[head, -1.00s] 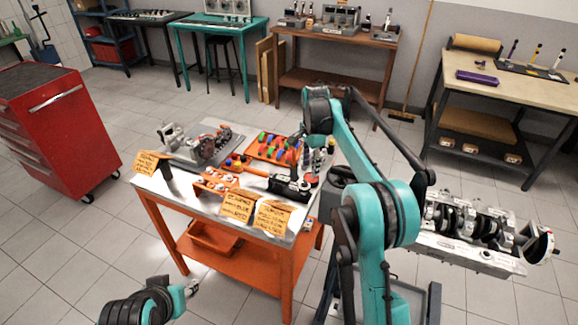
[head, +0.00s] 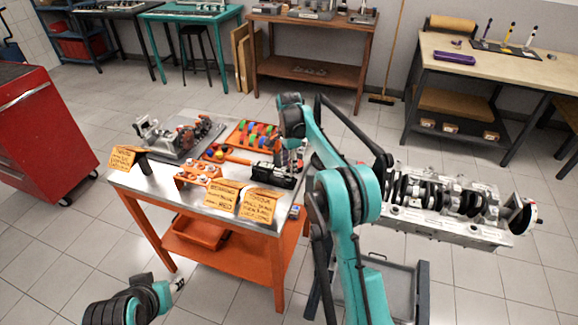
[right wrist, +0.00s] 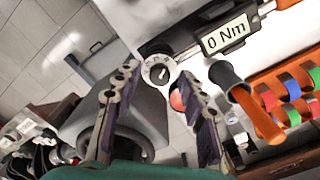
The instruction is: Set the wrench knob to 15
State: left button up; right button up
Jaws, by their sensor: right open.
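The wrench shows in the right wrist view as a dark bar with a white display (right wrist: 225,37) reading "0 Nm". Its knob (right wrist: 158,72) is a round pale dial with dark marks, at the wrench's left end. My right gripper (right wrist: 158,76) is open, with one finger on each side of the knob in that view; contact is not clear. In the head view the wrench (head: 275,177) is a dark tool at the right of the metal-topped table, and my right gripper (head: 298,160) is beside it, partly hidden. My left gripper (head: 178,285) is low at left, its fingers too small to read.
The table (head: 130,184) also bears a grey fixture (head: 185,145), an orange rack (head: 255,135) with coloured handles, and orange note cards (head: 257,206). An engine block with a crankshaft (head: 440,210) stands at right. A red cabinet (head: 45,130) is at left.

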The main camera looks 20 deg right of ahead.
grip_shut()
